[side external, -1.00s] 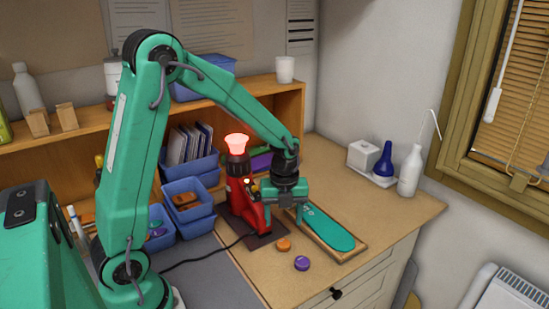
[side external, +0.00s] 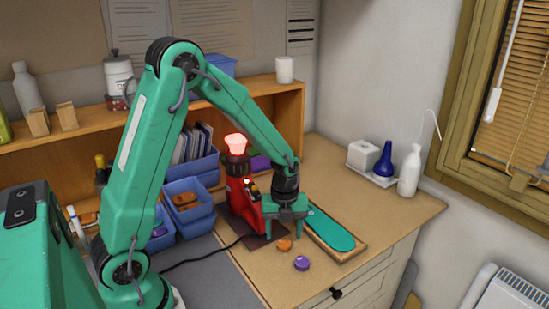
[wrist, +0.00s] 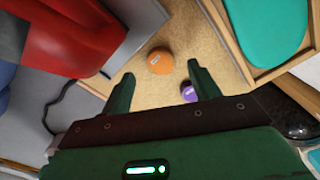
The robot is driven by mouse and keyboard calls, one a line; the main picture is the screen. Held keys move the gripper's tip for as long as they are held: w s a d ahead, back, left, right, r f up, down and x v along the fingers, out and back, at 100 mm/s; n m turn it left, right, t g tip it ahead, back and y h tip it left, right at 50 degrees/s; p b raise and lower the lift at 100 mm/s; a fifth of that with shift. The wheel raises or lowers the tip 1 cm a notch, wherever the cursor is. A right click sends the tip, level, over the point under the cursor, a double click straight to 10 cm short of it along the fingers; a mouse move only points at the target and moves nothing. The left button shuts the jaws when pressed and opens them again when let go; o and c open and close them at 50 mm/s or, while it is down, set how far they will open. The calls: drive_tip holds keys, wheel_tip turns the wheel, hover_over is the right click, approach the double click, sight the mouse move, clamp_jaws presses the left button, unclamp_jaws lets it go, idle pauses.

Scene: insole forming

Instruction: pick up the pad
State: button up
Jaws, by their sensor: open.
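A small round orange pad (side external: 284,245) with a pale label lies flat on the wooden bench top. A similar purple pad (side external: 302,263) lies nearer the bench's front edge. My gripper (side external: 285,233) points down, open and empty, just above and behind the orange pad in the side view. In the wrist view the orange pad (wrist: 160,61) shows between and slightly beyond my fingertips (wrist: 160,70). The purple pad (wrist: 188,92) is partly hidden by the right finger there. Whether a fingertip touches the bench I cannot tell.
A teal insole (side external: 332,232) lies in a shallow wooden tray (side external: 350,255) right of my gripper. A red machine (side external: 240,190) with a glowing lamp stands close on the left, its cable crossing the grey mat (side external: 205,270). Blue bins (side external: 190,215) stand further left.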

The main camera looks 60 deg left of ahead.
sight(284, 243)
drive_tip(key=shift+f, duration=1.6)
drive_tip(key=c, duration=1.1)
